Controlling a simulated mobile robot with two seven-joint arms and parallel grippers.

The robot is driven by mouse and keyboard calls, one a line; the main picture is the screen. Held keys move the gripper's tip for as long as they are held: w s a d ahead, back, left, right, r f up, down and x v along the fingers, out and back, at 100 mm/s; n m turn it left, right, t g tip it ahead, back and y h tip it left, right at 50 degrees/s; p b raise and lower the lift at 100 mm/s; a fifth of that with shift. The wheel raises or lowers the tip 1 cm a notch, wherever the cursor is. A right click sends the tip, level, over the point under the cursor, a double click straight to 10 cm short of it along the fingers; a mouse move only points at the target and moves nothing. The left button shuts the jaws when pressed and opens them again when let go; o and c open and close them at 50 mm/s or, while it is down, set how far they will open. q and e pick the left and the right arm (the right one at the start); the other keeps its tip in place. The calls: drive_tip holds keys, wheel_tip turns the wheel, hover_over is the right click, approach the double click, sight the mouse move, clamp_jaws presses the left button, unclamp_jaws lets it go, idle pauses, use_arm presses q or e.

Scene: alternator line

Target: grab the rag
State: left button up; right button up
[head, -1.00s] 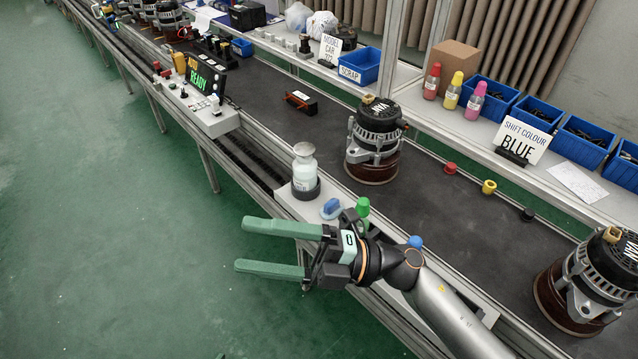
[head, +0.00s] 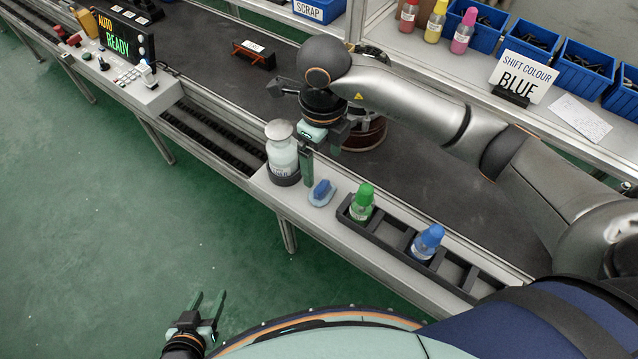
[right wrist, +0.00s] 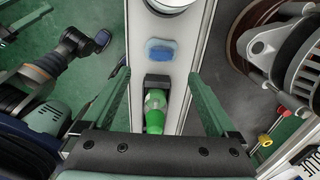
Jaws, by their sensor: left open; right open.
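The rag (head: 321,192) is a small dark-blue bundle on a pale-blue base. It lies on the grey ledge between the white bottle (head: 283,155) and the green bottle (head: 362,202). My right gripper (head: 320,165) is open, pointing down just behind the rag, apart from it. In the right wrist view the rag (right wrist: 160,50) lies ahead of the two fingers (right wrist: 158,75), nearly centred, and nothing is between the jaws. My left gripper (head: 208,296) is open and empty at the lower left, over the green floor, far from the rag.
The green and blue (head: 428,242) bottles stand in a black rack (head: 400,245) on the ledge. An alternator (head: 362,133) on the dark conveyor is partly hidden behind my right gripper. A control panel (head: 130,80) stands left. Open floor (head: 120,220) lies in front.

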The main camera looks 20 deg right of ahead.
sight(320, 184)
wheel_tip(320, 184, down, 3)
drive_tip(key=shift+w+a+f+p, duration=0.1)
drive_tip(key=shift+w+f+p, duration=0.15)
drive_tip(key=shift+f, duration=1.3)
drive_tip(key=shift+w+a+f+p, duration=0.1)
drive_tip(key=shift+f+p, duration=0.1)
drive_tip(key=shift+f, duration=1.35)
drive_tip(key=shift+c, duration=0.2)
drive_tip(key=c, duration=1.4)
drive_tip(key=shift+r, duration=0.15)
